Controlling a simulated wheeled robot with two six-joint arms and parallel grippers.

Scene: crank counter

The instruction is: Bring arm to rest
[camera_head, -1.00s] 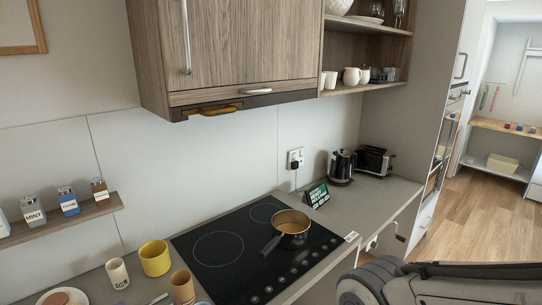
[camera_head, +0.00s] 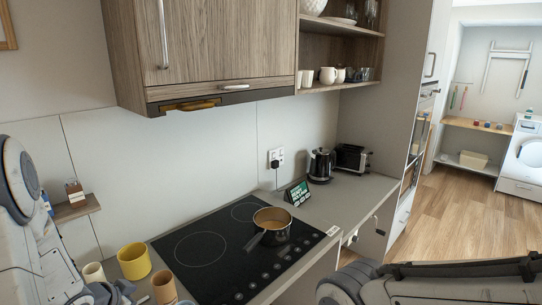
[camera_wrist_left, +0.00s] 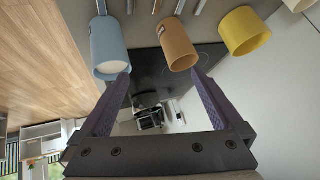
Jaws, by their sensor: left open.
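My left arm comes in from the left edge of the head view and covers part of the counter and wall shelf. My left gripper (camera_wrist_left: 160,75) is open and empty in the left wrist view, its two dark fingers spread wide apart. Beyond the fingertips are a blue cup (camera_wrist_left: 107,42), a brown cup (camera_wrist_left: 177,45) and a yellow mug (camera_wrist_left: 243,31); I cannot tell the exact gap to them. My right arm lies across the lower right of the head view; its gripper is not seen.
A saucepan (camera_head: 271,226) stands on the black hob (camera_head: 200,250). The yellow mug (camera_head: 134,262), a cream cup (camera_head: 94,273) and the brown cup (camera_head: 164,287) stand left of the hob. A kettle (camera_head: 320,166) and toaster (camera_head: 352,158) stand at the back right. Wall cabinets (camera_head: 215,45) hang above.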

